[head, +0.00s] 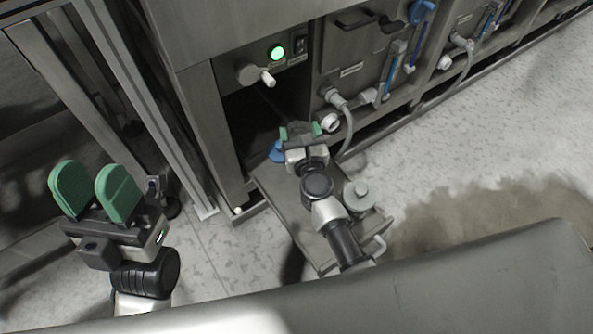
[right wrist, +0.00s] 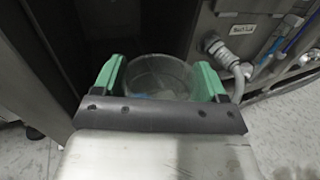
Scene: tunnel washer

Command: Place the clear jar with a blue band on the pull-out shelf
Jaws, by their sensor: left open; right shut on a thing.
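My right gripper (head: 301,130) is over the far end of the pull-out shelf (head: 285,198) in the head view. In the right wrist view, its green fingers (right wrist: 160,80) are shut on a clear jar (right wrist: 160,70), with a little blue showing low inside its outline. The jar is largely hidden by the gripper in the head view, and I cannot tell whether its base touches the shelf. A small blue thing (head: 277,152) shows just left of the gripper. My left gripper (head: 96,190) is open and empty at the left, away from the shelf.
A grey lidded container (head: 358,196) stands at the shelf's right side, beside my right arm. The washer panel with a green light (head: 277,53) and hoses (head: 345,110) rises behind. A dark opening lies beyond the shelf. The shelf's left part looks clear.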

